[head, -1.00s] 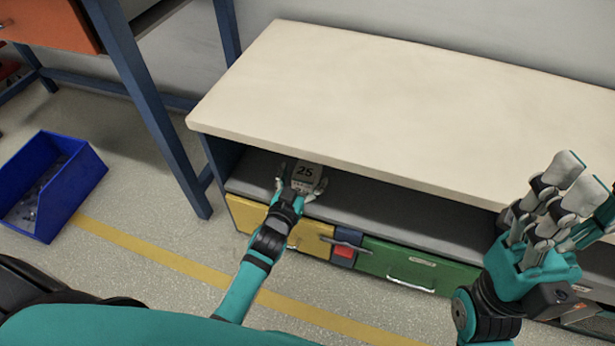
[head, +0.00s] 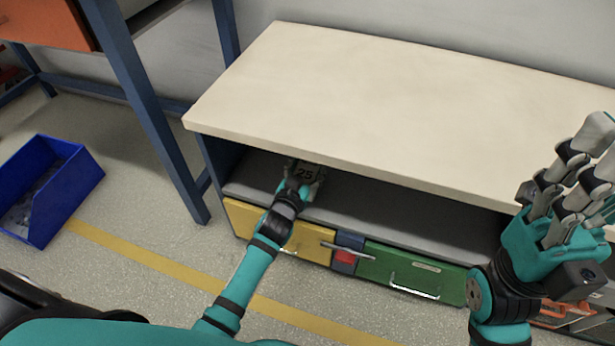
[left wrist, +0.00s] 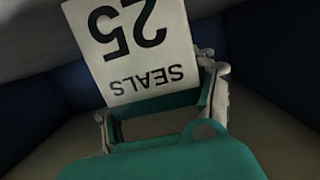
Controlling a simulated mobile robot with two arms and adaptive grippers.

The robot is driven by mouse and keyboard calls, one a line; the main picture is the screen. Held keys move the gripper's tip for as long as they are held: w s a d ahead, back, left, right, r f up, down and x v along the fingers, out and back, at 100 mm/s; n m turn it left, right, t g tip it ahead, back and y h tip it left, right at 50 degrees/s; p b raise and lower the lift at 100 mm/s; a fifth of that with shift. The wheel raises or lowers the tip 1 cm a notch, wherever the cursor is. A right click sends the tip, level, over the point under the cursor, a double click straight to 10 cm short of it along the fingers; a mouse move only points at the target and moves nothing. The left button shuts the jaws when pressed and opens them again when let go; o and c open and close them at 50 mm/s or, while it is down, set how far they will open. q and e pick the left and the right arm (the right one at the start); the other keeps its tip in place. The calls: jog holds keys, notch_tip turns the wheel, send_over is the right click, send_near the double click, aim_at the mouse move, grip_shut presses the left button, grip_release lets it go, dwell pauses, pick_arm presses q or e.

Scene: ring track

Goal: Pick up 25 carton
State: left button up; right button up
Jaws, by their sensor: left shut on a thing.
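The 25 carton (head: 305,174) is on the shelf space under the cream top, near its left end, in shadow. In the left wrist view the carton (left wrist: 132,45) shows a pale face with "25" and "SEALS" upside down. My left gripper (head: 303,186) reaches in under the top and is shut on the carton, with fingers at its sides. It also shows in the left wrist view (left wrist: 162,105). Whether the carton touches the shelf is hidden. My right gripper (head: 575,185) is raised at the right with fingers spread, open and empty.
The cream bench top (head: 400,110) overhangs the grey shelf (head: 400,200). Below are a yellow drawer (head: 250,222) and a green drawer (head: 415,270) with handles. A blue bin (head: 75,190) stands on the floor at left, near a blue table leg (head: 160,125).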

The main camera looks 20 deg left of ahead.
pick_arm(q)
jog(key=c, duration=0.3)
jog(key=shift+r, duration=0.15)
